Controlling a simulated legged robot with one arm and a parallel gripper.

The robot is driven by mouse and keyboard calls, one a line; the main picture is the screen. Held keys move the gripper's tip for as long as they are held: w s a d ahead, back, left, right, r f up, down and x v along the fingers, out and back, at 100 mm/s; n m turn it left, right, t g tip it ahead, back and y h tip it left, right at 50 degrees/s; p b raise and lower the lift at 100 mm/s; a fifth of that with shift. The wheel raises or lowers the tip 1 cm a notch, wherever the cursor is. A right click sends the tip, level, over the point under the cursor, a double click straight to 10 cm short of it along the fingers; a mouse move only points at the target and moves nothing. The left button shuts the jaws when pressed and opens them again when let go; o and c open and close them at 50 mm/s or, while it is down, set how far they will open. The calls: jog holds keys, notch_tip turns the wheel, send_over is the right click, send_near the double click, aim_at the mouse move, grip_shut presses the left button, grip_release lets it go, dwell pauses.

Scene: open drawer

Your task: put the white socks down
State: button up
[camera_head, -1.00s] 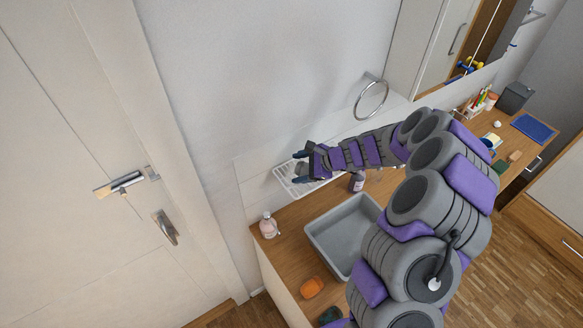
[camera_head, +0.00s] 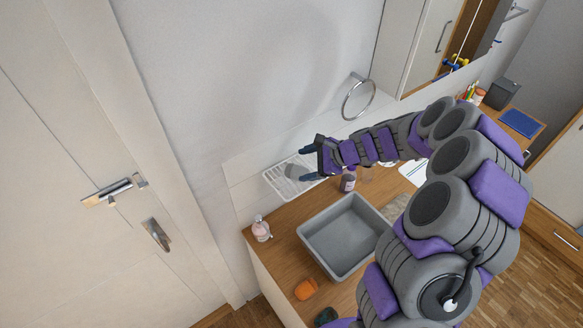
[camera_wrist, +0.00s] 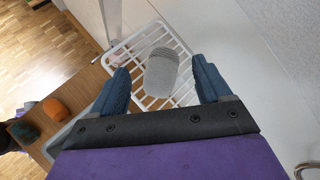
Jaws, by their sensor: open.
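The white socks, a rolled grey-white ribbed bundle (camera_wrist: 161,74), lie on the white wire rack (camera_wrist: 180,98) in the wrist view. In the head view the bundle (camera_head: 294,171) shows on the rack (camera_head: 277,181), against the wall at the back left of the counter. My gripper (camera_head: 308,163) is at the rack's right side. In the wrist view its two blue fingers (camera_wrist: 161,70) are wide apart, one on each side of the bundle, with gaps between. The jaws are open and hold nothing.
A grey basin (camera_head: 345,235) stands on the wooden counter (camera_head: 285,222). A pink bottle (camera_head: 261,229), a dark bottle (camera_head: 348,180) and an orange item (camera_head: 306,289) are near it. A towel ring (camera_head: 358,98) hangs on the wall.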

jog(key=s+a+r+n+g+h, duration=0.15)
jog(key=s+r+n, duration=0.4)
jog(key=s, duration=0.55)
jog(key=s+a+r+n+g+h, duration=0.1)
jog(key=s+r+n+g+h, duration=0.15)
jog(key=s+r+n, duration=0.55)
jog(key=s+d+n+g+h, duration=0.1)
jog(key=s+d, duration=0.4)
jog(key=s, duration=0.6)
jog(key=s+d+n+h, duration=0.2)
jog(key=s+d+h, duration=0.2)
jog(key=s, duration=0.7)
jog(key=shift+d+f+g, duration=0.15)
jog(key=shift+d+g, duration=0.25)
jog(key=shift+a, duration=0.2)
